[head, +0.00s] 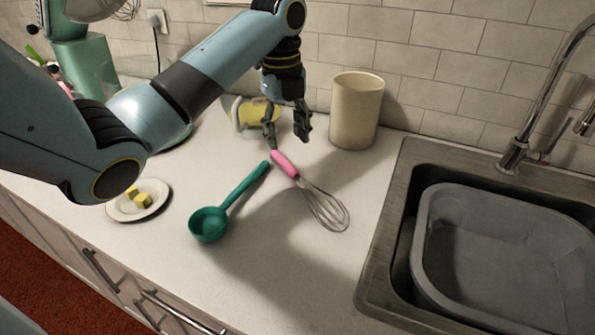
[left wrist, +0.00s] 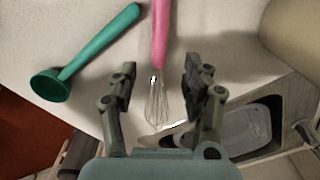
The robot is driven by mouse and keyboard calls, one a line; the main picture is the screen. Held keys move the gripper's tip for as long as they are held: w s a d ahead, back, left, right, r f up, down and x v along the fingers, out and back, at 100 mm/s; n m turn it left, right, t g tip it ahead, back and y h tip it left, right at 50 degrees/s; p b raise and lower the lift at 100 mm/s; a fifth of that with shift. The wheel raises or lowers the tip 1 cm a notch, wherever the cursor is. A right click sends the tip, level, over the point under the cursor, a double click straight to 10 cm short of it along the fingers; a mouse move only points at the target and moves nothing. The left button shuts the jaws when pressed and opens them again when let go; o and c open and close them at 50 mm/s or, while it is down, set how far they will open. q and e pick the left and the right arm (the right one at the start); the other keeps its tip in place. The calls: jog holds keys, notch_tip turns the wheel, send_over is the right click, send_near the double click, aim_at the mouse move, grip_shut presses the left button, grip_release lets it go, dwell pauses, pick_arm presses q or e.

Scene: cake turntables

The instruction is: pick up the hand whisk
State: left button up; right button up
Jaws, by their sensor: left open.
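The hand whisk (head: 322,204) lies on the white counter, with a pink handle toward the back and wire loops toward the front right. My left gripper (head: 287,138) is open and empty above the counter, near the handle end. In the left wrist view the whisk's pink handle (left wrist: 160,37) runs down the middle, and its wires show between the two open fingers of my left gripper (left wrist: 156,85). The fingers look apart from the whisk on both sides. My right gripper is in neither view.
A green ladle (head: 230,203) lies left of the whisk; its handle end is close to the pink handle. A cream canister (head: 356,111) stands behind. A small plate (head: 115,210) with yellow cubes is at left. A sink (head: 385,235) holding a grey basin (head: 432,215) is at right.

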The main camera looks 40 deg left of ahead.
aim_at(287, 163)
pick_arm(q)
notch_tip(287, 163, down, 2)
jog(key=shift+d+f, duration=0.1)
jog(key=shift+f, duration=0.45)
jog(key=f, duration=0.4)
jog(key=shift+w+a+f, duration=0.15)
jog(key=shift+a+f, duration=0.05)
jog(key=shift+a, duration=0.1)
jog(key=shift+f, duration=0.25)
grip_shut()
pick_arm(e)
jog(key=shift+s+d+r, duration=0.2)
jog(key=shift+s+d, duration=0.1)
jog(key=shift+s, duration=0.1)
